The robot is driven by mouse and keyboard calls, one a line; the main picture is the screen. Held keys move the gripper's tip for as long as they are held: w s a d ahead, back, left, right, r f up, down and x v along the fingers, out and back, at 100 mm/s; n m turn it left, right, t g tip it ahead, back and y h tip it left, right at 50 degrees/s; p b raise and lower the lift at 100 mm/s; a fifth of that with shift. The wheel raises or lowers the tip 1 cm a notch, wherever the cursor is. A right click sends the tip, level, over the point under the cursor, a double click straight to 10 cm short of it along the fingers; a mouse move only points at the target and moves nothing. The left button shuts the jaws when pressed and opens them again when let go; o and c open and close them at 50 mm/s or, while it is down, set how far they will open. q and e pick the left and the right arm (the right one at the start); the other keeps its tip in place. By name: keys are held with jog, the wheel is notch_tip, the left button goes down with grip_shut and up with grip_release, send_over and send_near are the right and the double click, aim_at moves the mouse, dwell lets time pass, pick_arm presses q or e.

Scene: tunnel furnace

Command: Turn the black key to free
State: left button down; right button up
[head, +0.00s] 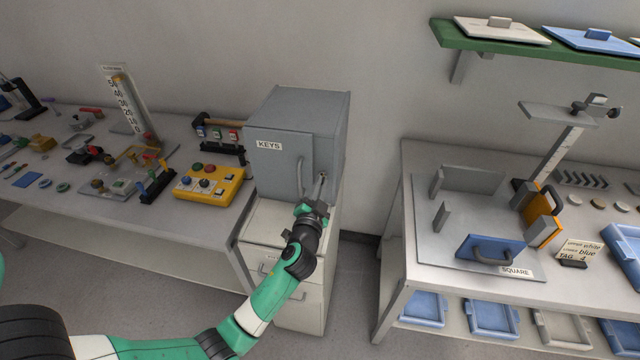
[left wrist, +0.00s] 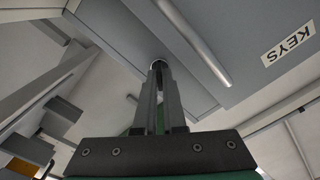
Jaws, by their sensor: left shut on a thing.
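The grey cabinet labelled KEYS (head: 275,160) stands on a pale drawer unit, its door shut. My left gripper (head: 322,185) is at the right side of the cabinet front, right of the vertical door handle (head: 300,178). In the left wrist view, the gripper (left wrist: 158,72) is shut on a small part at the cabinet front, beside the silver handle (left wrist: 192,40). The fingertips mostly hide this part. I cannot tell its shape, its colour or which way it is turned. My right gripper is not in view.
A yellow control box (head: 210,186) with several buttons sits on the left bench, beside the cabinet. The right bench holds a grey plate (head: 450,250) with a blue handled block (head: 490,250). Floor shows between the drawer unit and the right bench.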

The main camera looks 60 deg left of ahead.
pick_arm(q)
jog(key=shift+m+p, duration=1.45)
jog(key=shift+m, duration=3.65)
jog(key=shift+f, duration=0.1)
jog(key=c, duration=1)
grip_release()
jog(key=shift+d, duration=0.1)
jog(key=p+v, duration=0.1)
jog(key=v, duration=1)
jog(key=shift+s+d, duration=0.2)
